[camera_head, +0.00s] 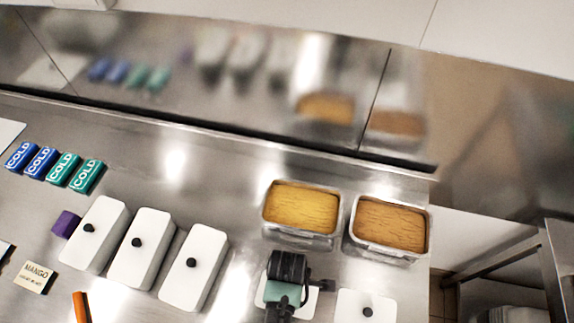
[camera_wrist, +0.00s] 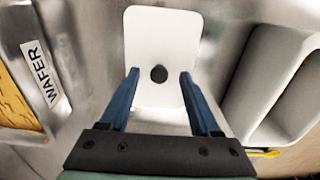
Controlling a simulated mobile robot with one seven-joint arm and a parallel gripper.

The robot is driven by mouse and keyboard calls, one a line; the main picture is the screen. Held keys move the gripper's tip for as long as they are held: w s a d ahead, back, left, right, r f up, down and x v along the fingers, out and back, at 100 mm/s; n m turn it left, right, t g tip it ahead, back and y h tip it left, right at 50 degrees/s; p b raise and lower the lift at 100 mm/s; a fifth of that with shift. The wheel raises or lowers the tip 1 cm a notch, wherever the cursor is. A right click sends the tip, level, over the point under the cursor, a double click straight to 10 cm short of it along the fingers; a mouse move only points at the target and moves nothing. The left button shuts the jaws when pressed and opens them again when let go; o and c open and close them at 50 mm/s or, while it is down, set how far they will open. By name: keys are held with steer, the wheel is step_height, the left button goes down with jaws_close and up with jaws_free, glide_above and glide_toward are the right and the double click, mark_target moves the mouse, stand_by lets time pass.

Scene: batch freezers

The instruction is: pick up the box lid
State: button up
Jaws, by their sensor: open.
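A white box lid (camera_wrist: 160,38) with a round black knob (camera_wrist: 159,74) shows in the wrist view, apparently flat on the steel surface. My gripper (camera_wrist: 160,77) is open, its two blue fingers on either side of the knob and apart from it. Nothing is held. In the head view my gripper (camera_head: 286,289) is above a white lid (camera_head: 309,300) at the front, hiding most of it and its knob. A second white lid (camera_head: 350,301) with a black knob lies to its right. Whether the fingertips have reached the lid's surface I cannot tell.
Two metal tubs (camera_head: 333,238) (camera_head: 409,259) with orange-brown contents stand behind my gripper. Three white lidded boxes (camera_head: 194,270) stand to the left. Blue and green COLD packs (camera_head: 63,169) lie farther left. In the wrist view, an open pale box (camera_wrist: 280,85) is at right and a WAFER-labelled tub (camera_wrist: 41,72) at left.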

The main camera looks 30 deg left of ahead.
steer(key=shift+f, duration=0.3)
steer(key=shift+c, duration=0.3)
jaws_close()
steer(key=shift+r, duration=0.1)
